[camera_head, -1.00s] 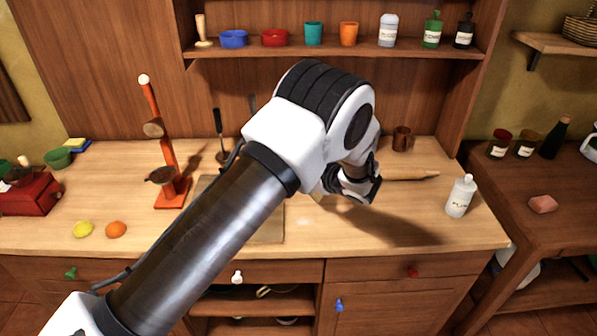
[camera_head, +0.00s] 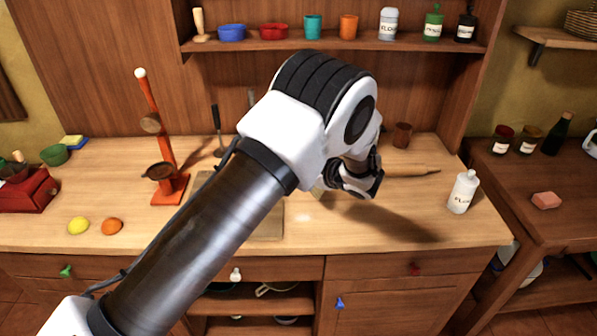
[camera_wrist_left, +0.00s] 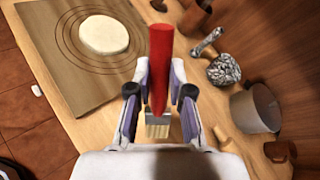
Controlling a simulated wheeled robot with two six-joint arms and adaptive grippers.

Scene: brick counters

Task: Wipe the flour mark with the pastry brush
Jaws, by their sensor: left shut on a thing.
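My left gripper (camera_wrist_left: 158,98) is shut on the pastry brush, which has a red handle (camera_wrist_left: 160,65) and pale bristles (camera_wrist_left: 158,130) below a metal band. In the head view my left gripper (camera_head: 360,182) is low over the counter, right of the middle, and my own arm hides most of the brush. A faint pale patch, which looks like the flour mark (camera_head: 304,217), lies on the counter just left of and in front of the gripper. I cannot tell whether the bristles touch the wood. My right gripper is not in view.
A mat (camera_wrist_left: 25,40) with rings bears a round of dough (camera_wrist_left: 104,35).

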